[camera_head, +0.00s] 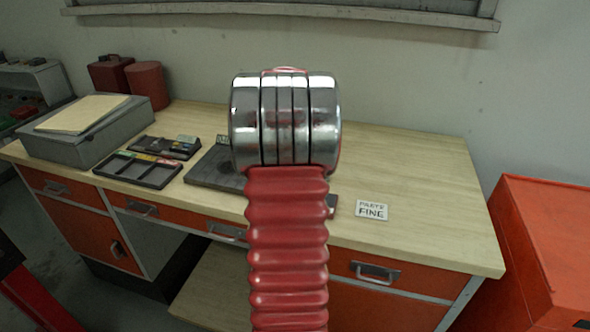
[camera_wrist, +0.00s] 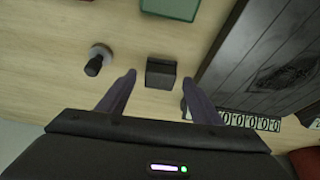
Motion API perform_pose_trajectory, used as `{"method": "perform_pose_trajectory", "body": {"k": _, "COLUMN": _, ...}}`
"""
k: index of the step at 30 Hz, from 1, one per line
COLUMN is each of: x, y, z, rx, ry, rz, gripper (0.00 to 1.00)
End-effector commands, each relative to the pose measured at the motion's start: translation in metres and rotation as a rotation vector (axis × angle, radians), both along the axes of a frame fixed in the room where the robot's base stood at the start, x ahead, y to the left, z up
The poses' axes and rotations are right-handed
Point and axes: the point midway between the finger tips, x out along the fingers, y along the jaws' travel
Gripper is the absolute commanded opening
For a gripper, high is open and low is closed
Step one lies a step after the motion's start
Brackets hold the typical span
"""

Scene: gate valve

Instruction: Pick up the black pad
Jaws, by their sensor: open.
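A small black block (camera_wrist: 161,73), which looks like the black pad, lies on the pale wooden bench top in the wrist view. My gripper (camera_wrist: 158,79) is open, with its two dark fingers apart. In that view the block sits between the fingertips, nearer the right one. I cannot tell how high the fingertips are above it. Nothing is held. In the head view my own arm covers the middle of the bench, and neither the gripper nor the black block can be made out there.
In the wrist view a round metal piece with a black knob (camera_wrist: 97,60) stands left of the block. A green item (camera_wrist: 172,8) lies beyond. A dark board (camera_wrist: 265,65) is close on the right. The head view shows a tray (camera_head: 138,170), a grey box (camera_head: 75,130) and a small sign (camera_head: 372,211).

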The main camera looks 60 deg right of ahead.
Motion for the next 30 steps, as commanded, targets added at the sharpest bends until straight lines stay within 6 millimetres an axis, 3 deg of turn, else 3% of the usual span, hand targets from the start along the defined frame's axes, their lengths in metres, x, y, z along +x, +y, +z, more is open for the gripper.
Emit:
{"method": "perform_pose_trajectory", "body": {"k": 5, "x": 0.0002, "y": 0.0001, "z": 0.0002, "rx": 0.0, "ry": 0.0, "rz": 0.0, "gripper": 0.53}}
{"method": "perform_pose_trajectory", "body": {"k": 21, "x": 0.0004, "y": 0.0003, "z": 0.0001, "rx": 0.0, "ry": 0.0, "rz": 0.001, "gripper": 0.15}}
{"method": "perform_pose_trajectory", "body": {"k": 30, "x": 0.0007, "y": 0.0002, "z": 0.0026, "rx": -0.001, "ry": -0.001, "rz": 0.001, "gripper": 0.15}}
